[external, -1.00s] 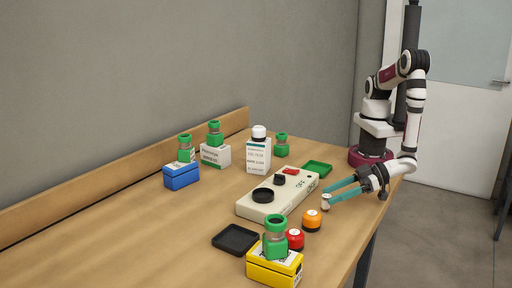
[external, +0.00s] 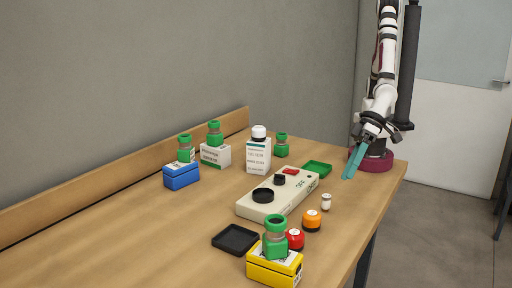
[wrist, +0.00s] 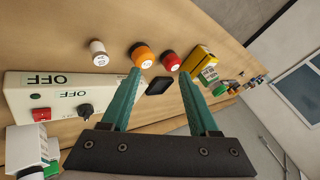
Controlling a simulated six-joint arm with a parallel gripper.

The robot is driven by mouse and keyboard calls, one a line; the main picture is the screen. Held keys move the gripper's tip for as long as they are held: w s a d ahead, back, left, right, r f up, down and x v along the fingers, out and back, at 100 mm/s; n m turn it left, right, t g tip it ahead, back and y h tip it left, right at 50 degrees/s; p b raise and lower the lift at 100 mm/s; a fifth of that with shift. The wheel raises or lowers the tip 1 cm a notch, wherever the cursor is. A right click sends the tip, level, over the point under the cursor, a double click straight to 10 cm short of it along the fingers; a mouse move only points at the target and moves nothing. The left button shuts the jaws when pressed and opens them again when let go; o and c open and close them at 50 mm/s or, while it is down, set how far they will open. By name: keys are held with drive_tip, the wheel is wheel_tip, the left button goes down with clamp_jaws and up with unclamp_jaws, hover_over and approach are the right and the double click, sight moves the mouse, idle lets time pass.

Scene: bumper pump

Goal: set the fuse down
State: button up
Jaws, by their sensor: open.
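A small white cylinder (external: 326,202), which I take for the fuse, stands upright on the bare table beside the orange-topped knob. It also shows in the wrist view (wrist: 99,55), at the upper left. My gripper (external: 348,177) is open and empty, above the table's right end near my base, apart from the cylinder. In the wrist view my two teal fingers (wrist: 160,74) are spread with nothing held between them.
A cream control box (external: 250,206) with OFF labels lies left of the cylinder. An orange knob (external: 312,220), red knob (external: 295,240), yellow box (external: 272,271), black tray (external: 222,240) and green tray (external: 324,170) are nearby. Blue (external: 181,178) and white boxes stand farther left.

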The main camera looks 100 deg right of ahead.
drive_tip(key=w+d+r+g+y, duration=0.2)
drive_tip(key=d+r, duration=0.3)
drive_tip(key=r, duration=0.1)
drive_tip(key=s+d+r+g+h, duration=0.1)
drive_tip(key=s+d, duration=0.4)
drive_tip(key=d, duration=0.3)
drive_tip(key=s+d+r+m+g+h, duration=0.1)
drive_tip(key=s+d+g, duration=0.1)
drive_tip(key=s+d, duration=0.3)
drive_tip(key=s+d+r+g+h, duration=0.1)
drive_tip(key=s+d, duration=0.4)
drive_tip(key=d, duration=0.6)
drive_tip(key=shift+d+g+h, duration=0.25)
drive_tip(key=shift+g+h, duration=0.15)
drive_tip(key=shift+h, duration=0.2)
